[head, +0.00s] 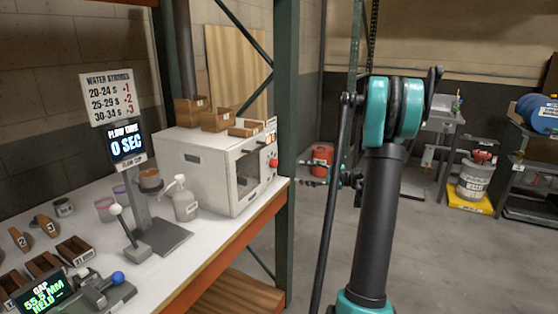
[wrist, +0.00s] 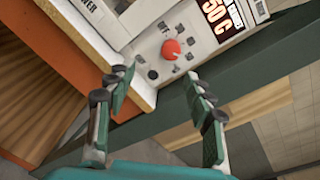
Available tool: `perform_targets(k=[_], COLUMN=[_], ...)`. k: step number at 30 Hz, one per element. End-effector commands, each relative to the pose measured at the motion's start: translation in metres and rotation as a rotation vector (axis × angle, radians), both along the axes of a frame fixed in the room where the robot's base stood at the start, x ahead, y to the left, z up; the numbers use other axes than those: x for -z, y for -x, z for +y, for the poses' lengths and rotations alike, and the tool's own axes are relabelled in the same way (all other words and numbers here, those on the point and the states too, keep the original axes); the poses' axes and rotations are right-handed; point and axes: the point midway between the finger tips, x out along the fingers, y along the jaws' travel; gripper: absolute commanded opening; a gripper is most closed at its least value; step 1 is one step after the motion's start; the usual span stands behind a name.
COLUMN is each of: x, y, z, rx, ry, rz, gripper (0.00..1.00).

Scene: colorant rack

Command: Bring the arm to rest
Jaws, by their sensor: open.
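My gripper (wrist: 157,82) is open, with nothing between its two fingers in the wrist view. Beyond the fingertips is the control panel of the white oven, with its red knob (wrist: 171,49) and a lit display (wrist: 220,20) reading 50 C. In the head view my arm stands at the right of the shelf, and my gripper (head: 312,177) shows small and partly hidden behind it, pointing left towards the white oven (head: 198,173). The fingers appear apart from the panel.
The white bench (head: 210,250) holds a flow-timer stand (head: 140,190), a pump bottle (head: 184,200) and several small wooden bins. A green rack post (head: 286,130) stands between the bench and my arm. The floor there is largely clear.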

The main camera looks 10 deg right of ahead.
Motion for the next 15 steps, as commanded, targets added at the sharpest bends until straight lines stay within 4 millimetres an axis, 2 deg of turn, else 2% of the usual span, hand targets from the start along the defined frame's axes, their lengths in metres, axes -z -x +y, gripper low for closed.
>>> perform_targets(k=[5,9,15], x=[0.020,0.044,0.080], y=[0.040,0.084,0.156], z=[0.052,0.084,0.107], rx=[-0.059,-0.134,-0.277], ry=[0.254,0.506,0.863], rz=[-0.015,-0.050,-0.125], gripper=[0.53,0.53,0.53])
